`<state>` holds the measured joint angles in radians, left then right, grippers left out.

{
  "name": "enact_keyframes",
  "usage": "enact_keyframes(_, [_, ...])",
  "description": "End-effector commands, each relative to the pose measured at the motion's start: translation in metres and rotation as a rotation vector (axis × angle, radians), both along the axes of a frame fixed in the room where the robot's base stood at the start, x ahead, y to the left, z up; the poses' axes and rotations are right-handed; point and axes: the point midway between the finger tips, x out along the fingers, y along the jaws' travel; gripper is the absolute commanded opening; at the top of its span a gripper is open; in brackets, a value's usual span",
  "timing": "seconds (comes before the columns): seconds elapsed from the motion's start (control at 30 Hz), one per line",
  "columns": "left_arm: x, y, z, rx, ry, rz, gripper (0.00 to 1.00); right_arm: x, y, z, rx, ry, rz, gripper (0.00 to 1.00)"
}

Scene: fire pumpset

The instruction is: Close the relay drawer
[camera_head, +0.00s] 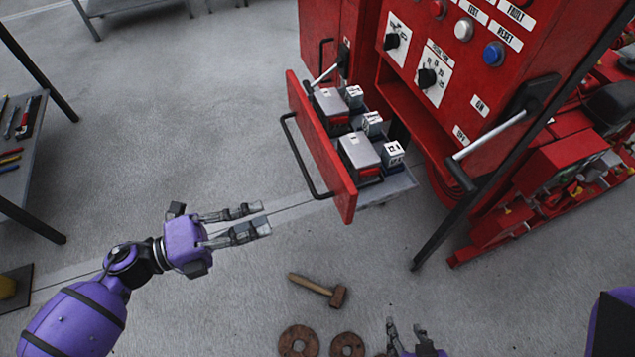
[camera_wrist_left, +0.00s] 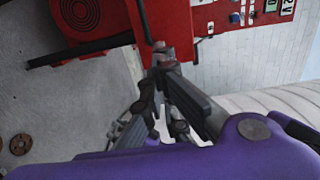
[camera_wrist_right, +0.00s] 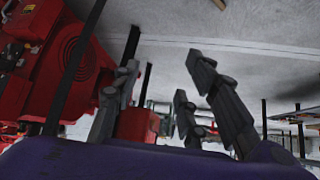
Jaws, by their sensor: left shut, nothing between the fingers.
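The relay drawer (camera_head: 322,148) is pulled out of the red cabinet (camera_head: 505,45). Its red front panel carries a black bar handle (camera_head: 293,155), and several grey and white relays (camera_head: 357,150) sit inside. My left gripper (camera_head: 265,220) is shut and empty, to the lower left of the drawer front and apart from it in the head view. In the left wrist view its fingers (camera_wrist_left: 160,62) point toward red surfaces. My right gripper (camera_head: 405,328) is open and empty at the bottom edge of the head view, well below the drawer. Its spread fingers also show in the right wrist view (camera_wrist_right: 160,75).
A black-handled lever (camera_head: 500,130) sticks out from the cabinet's right side. A tool table (camera_head: 20,150) stands at the left. The floor left of the drawer front is clear.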

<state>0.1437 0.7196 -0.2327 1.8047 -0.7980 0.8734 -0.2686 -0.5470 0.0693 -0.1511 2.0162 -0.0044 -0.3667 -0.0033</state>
Motion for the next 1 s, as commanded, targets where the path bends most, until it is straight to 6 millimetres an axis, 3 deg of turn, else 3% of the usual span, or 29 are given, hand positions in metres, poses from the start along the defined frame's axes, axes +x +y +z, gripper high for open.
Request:
enact_keyframes(0.1, [-0.005, -0.007, 0.003, -0.003, -0.017, -0.028, 0.00, -0.016, -0.004, -0.005, -0.007, 0.030, 0.000, 0.40])
enact_keyframes(0.23, [0.002, -0.022, 0.005, -0.006, -0.021, -0.026, 0.00, -0.021, -0.006, -0.003, -0.009, 0.039, 0.000, 0.40])
enact_keyframes(0.7, [0.032, -0.113, 0.007, -0.006, -0.020, -0.023, 0.00, 0.008, -0.002, 0.030, 0.003, -0.027, -0.003, 0.40])
enact_keyframes(1.0, [0.038, -0.135, 0.003, -0.003, -0.016, -0.023, 0.00, 0.001, 0.000, 0.027, 0.007, -0.010, -0.003, 0.40])
